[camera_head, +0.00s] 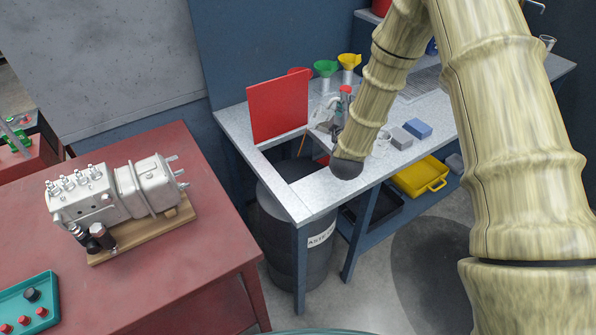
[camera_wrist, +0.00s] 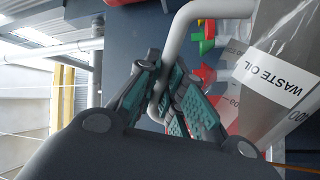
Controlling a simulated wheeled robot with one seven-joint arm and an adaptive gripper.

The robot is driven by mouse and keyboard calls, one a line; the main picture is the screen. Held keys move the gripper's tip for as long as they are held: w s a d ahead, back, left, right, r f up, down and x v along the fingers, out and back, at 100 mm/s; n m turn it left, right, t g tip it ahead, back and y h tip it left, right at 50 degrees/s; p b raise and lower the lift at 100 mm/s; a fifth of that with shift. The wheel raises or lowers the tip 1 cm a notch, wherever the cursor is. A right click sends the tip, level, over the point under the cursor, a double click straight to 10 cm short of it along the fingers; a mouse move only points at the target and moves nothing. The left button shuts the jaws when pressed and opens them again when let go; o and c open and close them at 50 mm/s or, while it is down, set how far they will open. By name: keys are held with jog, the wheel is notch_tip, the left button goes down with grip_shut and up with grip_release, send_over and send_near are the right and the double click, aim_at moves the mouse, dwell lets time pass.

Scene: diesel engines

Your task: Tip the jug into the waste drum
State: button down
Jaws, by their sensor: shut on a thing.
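The clear jug (camera_wrist: 278,72) has a white "WASTE OIL" label and a pale handle (camera_wrist: 184,40). My gripper (camera_wrist: 165,97) is shut on this handle, with its teal pads on both sides. In the head view the jug (camera_head: 321,116) looks tilted toward the left over the bench opening, partly hidden by my arm. A thin brown line, like a stream of oil, runs down from it (camera_head: 302,144). The dark waste drum (camera_head: 290,247) stands under the bench opening; its label is partly hidden by a bench leg. The jug's contents are hard to make out.
A red panel (camera_head: 278,107) stands upright behind the opening. Green (camera_head: 325,68) and yellow (camera_head: 349,61) funnels stand at the back. Grey and blue blocks (camera_head: 418,128) lie on the bench. A yellow tray (camera_head: 420,176) is below. A red table (camera_head: 190,245) with an engine part stands left.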

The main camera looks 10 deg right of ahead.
aim_at(335, 112)
jog(key=shift+w+a+r+n, duration=0.15)
jog(key=shift+a+n, duration=0.35)
jog(key=shift+n, duration=0.2)
jog(key=shift+w+a+f, duration=0.1)
jog(key=shift+a+f, duration=0.25)
jog(key=shift+f, duration=0.25)
jog(key=shift+a+n, duration=0.1)
jog(key=shift+n, duration=0.2)
jog(key=shift+a+f+b, duration=0.3)
jog(key=shift+f+b, duration=0.1)
jog(key=shift+f, duration=0.05)
jog(key=shift+w+a+f+y, duration=0.1)
jog(key=shift+a+f+y, duration=0.05)
jog(key=shift+y, duration=0.15)
jog(key=shift+a+f+n+b, duration=0.1)
jog(key=shift+f+n+b, duration=0.2)
jog(key=shift+w+a+f+n+b, duration=0.2)
jog(key=shift+a+f+n+b, duration=0.2)
jog(key=shift+a+f+b, duration=0.4)
jog(key=shift+w+a+f+n+t+y+b, duration=0.2)
jog(key=shift+a+f+n+t+y+b, duration=0.15)
jog(key=shift+a+f+n, duration=0.55)
dwell(1.3)
jog(key=shift+a+f+n, duration=0.15)
jog(key=shift+f+n, duration=0.05)
jog(key=shift+n, duration=0.2)
